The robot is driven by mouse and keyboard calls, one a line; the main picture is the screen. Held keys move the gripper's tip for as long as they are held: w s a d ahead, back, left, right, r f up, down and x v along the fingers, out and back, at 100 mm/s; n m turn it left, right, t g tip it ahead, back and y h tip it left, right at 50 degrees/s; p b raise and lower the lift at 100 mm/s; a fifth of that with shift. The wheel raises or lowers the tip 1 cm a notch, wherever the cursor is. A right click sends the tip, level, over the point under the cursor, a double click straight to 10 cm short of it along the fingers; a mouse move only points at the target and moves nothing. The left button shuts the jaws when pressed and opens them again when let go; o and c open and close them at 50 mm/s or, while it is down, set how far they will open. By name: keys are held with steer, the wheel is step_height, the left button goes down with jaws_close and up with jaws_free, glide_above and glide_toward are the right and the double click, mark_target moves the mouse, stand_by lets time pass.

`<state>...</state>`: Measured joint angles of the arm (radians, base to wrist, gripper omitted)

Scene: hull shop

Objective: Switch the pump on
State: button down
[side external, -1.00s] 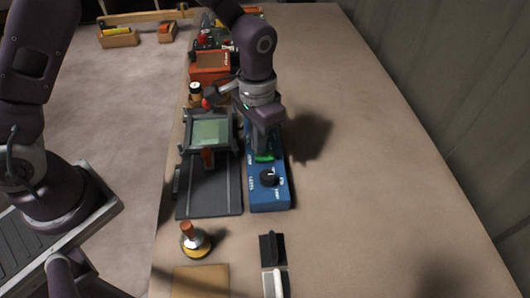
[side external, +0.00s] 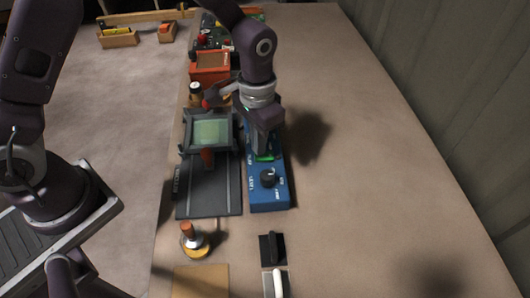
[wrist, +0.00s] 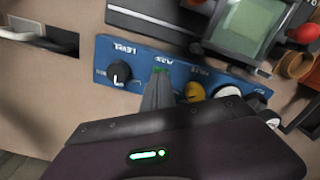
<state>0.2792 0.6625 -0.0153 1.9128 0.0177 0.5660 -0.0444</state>
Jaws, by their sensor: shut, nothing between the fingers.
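A long blue control box (side external: 270,196) lies on the bench; its panel also shows in the wrist view (wrist: 105,62). A black knob (side external: 268,178) with a pale pointer mark sits at its near end, and it is at left in the wrist view (wrist: 120,72). A green part (side external: 264,157) shows on the panel, beside my fingertips. A yellow knob (wrist: 194,92) and a round white-faced part (wrist: 227,92) are to the right of my fingers. My gripper (wrist: 158,82) is shut and empty, pointing down at the panel. Contact cannot be told.
A grey device with a greenish screen (side external: 210,132) and a dark ribbed plate (side external: 208,188) stand close left of the box. A red box (side external: 209,67) is farther back. The bench right is clear.

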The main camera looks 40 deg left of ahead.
steer(key=shift+f, duration=0.7)
steer(key=shift+r, duration=3.5)
steer(key=shift+r, duration=0.1)
steer(key=s+a+r+n+t, duration=0.1)
steer(key=s+a+r, duration=0.2)
steer(key=r, duration=0.3)
steer(key=s+a+r+t, duration=0.1)
steer(key=s+a+r, duration=0.15)
steer(key=r, duration=0.25)
steer(key=s+a+r+n+t, duration=0.1)
steer(key=s+a+r, duration=0.1)
steer(key=s, duration=0.5)
steer(key=s+a+r+n+t, duration=0.1)
steer(key=s+a+r+t, duration=0.1)
steer(key=s, duration=0.6)
steer(key=shift+a+r+t, duration=0.3)
steer(key=shift+a+r, duration=0.15)
steer(key=shift+a, duration=0.15)
